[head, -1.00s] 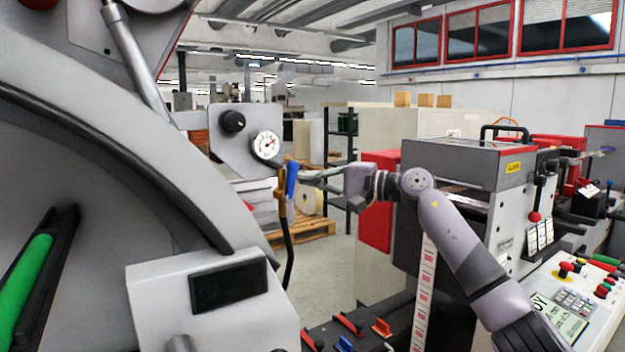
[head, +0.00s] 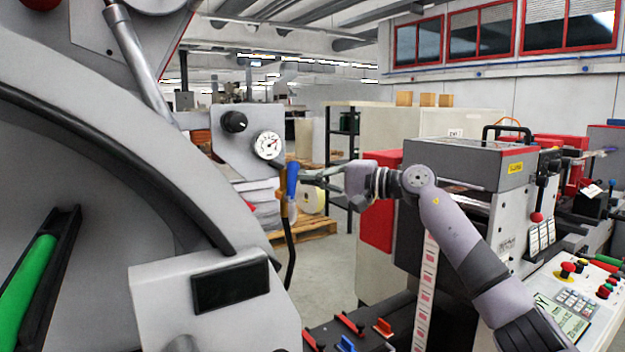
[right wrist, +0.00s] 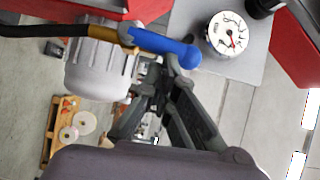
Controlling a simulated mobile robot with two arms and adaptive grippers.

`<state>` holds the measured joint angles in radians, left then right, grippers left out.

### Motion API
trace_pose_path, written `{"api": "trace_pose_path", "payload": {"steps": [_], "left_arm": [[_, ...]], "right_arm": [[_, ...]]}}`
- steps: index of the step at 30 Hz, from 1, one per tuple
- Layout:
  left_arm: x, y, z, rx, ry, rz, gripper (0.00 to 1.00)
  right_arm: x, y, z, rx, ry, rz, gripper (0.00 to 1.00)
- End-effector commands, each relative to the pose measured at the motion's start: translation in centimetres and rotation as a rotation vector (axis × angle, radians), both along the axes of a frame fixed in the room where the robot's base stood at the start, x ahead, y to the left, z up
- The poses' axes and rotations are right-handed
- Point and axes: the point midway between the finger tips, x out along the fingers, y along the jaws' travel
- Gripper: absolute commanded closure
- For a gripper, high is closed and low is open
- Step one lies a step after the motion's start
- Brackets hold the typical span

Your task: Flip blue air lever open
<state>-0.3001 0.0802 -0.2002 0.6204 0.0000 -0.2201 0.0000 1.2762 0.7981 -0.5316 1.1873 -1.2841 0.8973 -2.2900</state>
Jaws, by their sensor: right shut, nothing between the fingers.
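The blue air lever (head: 292,180) stands roughly upright below the pressure gauge (head: 268,146), at the edge of the grey machine. In the right wrist view the lever (right wrist: 165,47) runs in line with the brass-coloured fitting (right wrist: 128,38) and the dark hose. My right gripper (head: 305,179) is shut and empty, just right of the lever in the head view. In the right wrist view its fingertips (right wrist: 163,72) are close beside the lever; I cannot tell whether they touch it. My left gripper is not in view.
A black knob (head: 233,122) is left of the gauge. The large grey machine disc (head: 110,130) fills the left. Another machine (head: 465,165) stands right, behind my arm. Open floor lies beyond the lever.

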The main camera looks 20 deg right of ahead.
Motion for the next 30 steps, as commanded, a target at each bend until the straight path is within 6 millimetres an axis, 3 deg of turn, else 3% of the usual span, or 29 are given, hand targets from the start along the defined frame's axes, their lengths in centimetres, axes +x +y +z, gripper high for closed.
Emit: {"api": "trace_pose_path", "payload": {"steps": [8, 21, 30], "left_arm": [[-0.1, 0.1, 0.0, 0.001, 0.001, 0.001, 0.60], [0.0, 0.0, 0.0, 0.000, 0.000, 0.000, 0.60], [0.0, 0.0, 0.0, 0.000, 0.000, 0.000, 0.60]], "right_arm": [[-0.8, -0.9, 0.0, 0.000, 0.000, -0.003, 1.00], [-7.4, -6.6, 0.2, -0.001, 0.001, -0.003, 1.00], [-9.0, -8.0, 0.3, -0.001, 0.001, 0.000, 1.00]]}}
